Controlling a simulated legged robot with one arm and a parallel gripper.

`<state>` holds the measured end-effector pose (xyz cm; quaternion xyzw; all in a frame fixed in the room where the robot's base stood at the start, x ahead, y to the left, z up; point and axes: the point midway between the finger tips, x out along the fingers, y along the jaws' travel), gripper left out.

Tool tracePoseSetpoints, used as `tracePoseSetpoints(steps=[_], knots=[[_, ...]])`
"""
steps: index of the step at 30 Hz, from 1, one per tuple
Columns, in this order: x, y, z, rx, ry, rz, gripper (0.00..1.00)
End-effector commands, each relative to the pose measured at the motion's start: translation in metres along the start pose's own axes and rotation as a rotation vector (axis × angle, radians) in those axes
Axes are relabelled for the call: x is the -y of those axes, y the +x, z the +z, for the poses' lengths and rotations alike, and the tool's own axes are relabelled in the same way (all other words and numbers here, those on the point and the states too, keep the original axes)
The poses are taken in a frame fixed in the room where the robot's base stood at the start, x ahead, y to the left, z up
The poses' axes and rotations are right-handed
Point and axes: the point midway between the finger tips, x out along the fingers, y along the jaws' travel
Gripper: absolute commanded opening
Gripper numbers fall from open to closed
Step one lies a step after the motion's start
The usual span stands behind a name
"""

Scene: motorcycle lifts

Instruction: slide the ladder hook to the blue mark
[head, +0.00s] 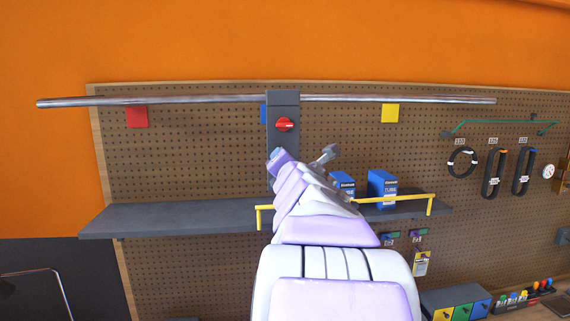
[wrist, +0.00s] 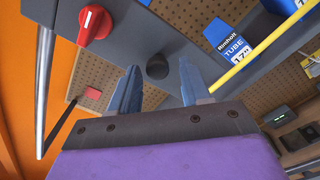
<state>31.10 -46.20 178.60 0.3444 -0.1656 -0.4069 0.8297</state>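The ladder hook (head: 284,103) is a dark grey upright plate on a horizontal steel rail (head: 190,100). It carries a red knob (head: 285,125), which also shows in the wrist view (wrist: 95,24). The blue mark (head: 263,113) shows only as a thin strip at the hook's left edge; the hook hides the rest. My gripper (wrist: 158,66) is open, its two blue-grey fingers on either side of a black round knob (wrist: 157,67) low on the hook. I cannot tell whether they touch it. In the head view my arm hides the hook's lower part.
A red mark (head: 137,116) is left and a yellow mark (head: 390,113) right on the pegboard (head: 200,150). Below is a grey shelf (head: 170,219) with blue tube boxes (head: 382,188) and a yellow bar (head: 400,198). Tubes (head: 492,175) hang at right. The rail is clear both sides.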

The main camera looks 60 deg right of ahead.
Motion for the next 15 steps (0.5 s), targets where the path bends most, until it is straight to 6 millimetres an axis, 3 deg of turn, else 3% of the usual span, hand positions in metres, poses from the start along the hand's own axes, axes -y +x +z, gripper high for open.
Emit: tracePoseSetpoints(steps=[15], knots=[[-0.0032, -0.0005, -0.0005, 0.002, 0.000, 0.004, 0.52]])
